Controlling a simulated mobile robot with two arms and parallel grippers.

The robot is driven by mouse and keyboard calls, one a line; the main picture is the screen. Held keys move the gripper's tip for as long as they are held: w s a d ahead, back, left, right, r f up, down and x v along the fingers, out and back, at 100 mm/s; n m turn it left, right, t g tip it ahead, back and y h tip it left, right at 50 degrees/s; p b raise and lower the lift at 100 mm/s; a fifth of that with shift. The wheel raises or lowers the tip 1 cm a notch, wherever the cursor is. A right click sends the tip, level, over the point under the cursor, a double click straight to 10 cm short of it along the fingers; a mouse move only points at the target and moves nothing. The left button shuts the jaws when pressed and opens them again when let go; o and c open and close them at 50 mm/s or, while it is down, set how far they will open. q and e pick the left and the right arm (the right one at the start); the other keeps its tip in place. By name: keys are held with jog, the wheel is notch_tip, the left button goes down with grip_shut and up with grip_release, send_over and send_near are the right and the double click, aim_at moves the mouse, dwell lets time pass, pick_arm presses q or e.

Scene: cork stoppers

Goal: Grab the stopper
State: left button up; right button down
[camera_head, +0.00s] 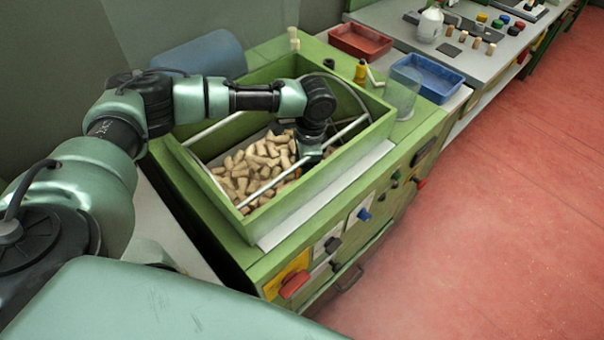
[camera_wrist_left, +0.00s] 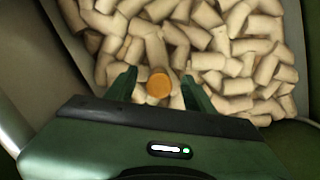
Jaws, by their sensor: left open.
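Many cork stoppers (camera_head: 251,164) lie in a loose heap in the green-walled bin in the head view. My left arm reaches over the bin, and my left gripper (camera_head: 311,158) points down into it near the right side of the heap. In the left wrist view the left gripper (camera_wrist_left: 160,86) is open. One stopper (camera_wrist_left: 158,86) with an orange-brown round end facing the camera shows between its two fingers. More corks (camera_wrist_left: 225,50) lie beyond and around the fingers. Whether the fingers touch that stopper cannot be told. My right gripper is not in view.
Metal rails (camera_head: 258,193) cross the bin close to the gripper, and green bin walls (camera_head: 207,190) surround it. A clear beaker (camera_head: 402,98), a red tray (camera_head: 360,40) and a blue tray (camera_head: 428,77) stand beyond. The red floor at right is clear.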

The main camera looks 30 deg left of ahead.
pick_arm(q)
jog(key=shift+c, duration=0.2)
grip_shut()
